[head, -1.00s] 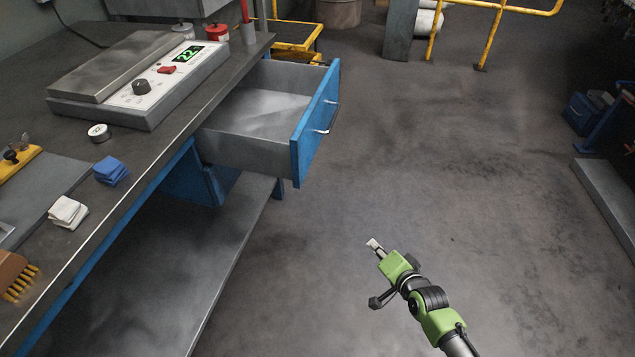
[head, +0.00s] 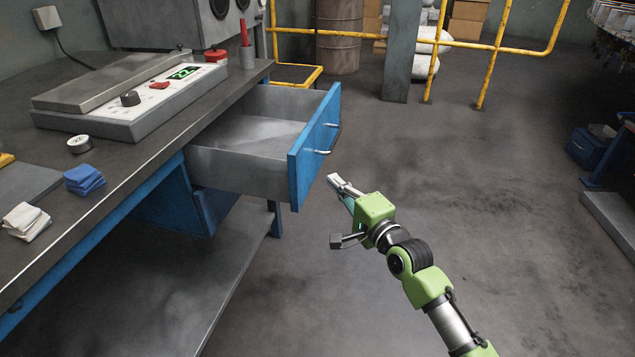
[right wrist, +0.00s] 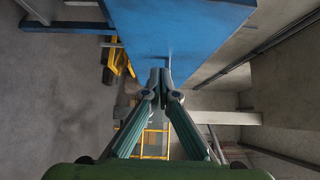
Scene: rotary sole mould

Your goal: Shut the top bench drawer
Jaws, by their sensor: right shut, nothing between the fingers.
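The top bench drawer (head: 245,150) stands pulled out from under the worktop, its grey inside empty. Its blue front panel (head: 313,148) faces right and carries a metal handle (head: 331,139). My right gripper (head: 334,182) is shut and empty, just to the right of the drawer front's lower edge in the head view. In the right wrist view the shut fingertips (right wrist: 160,76) point toward the blue drawer front (right wrist: 170,28). I cannot tell whether they touch it. My left gripper is not in view.
A lower shelf (head: 190,290) runs under the bench. A yellow rail (head: 450,42) stands behind. The floor (head: 520,210) right of the drawer is clear.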

